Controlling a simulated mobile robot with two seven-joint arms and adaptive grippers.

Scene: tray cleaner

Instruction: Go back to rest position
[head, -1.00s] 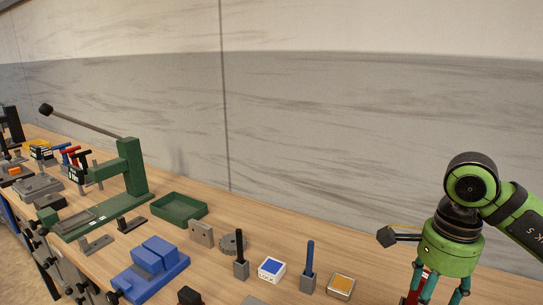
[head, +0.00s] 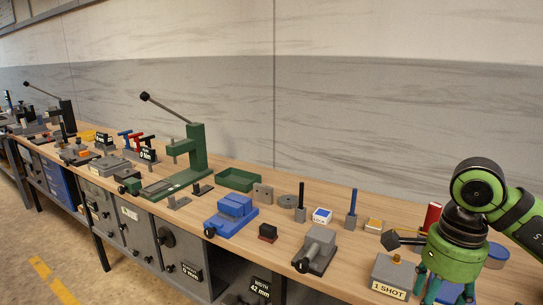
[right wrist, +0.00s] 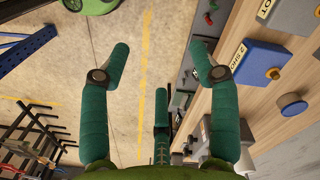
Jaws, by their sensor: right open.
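My right arm comes in from the right in the head view, in front of the bench's right end. Its gripper is mostly cut off by the bottom edge there. In the right wrist view the right gripper (right wrist: 163,65) has its green fingers spread wide, with nothing between them. Floor with a yellow line shows beyond the fingers, and the bench side is to the right. My left gripper is not in the head view.
The wooden bench (head: 330,209) carries a green press (head: 195,150), a green tray (head: 237,180), a blue vise (head: 231,214) and a grey "1 SHOT" box (head: 394,275). A dark rack (right wrist: 35,130) stands at left in the wrist view. Open floor (head: 50,250) lies before the bench.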

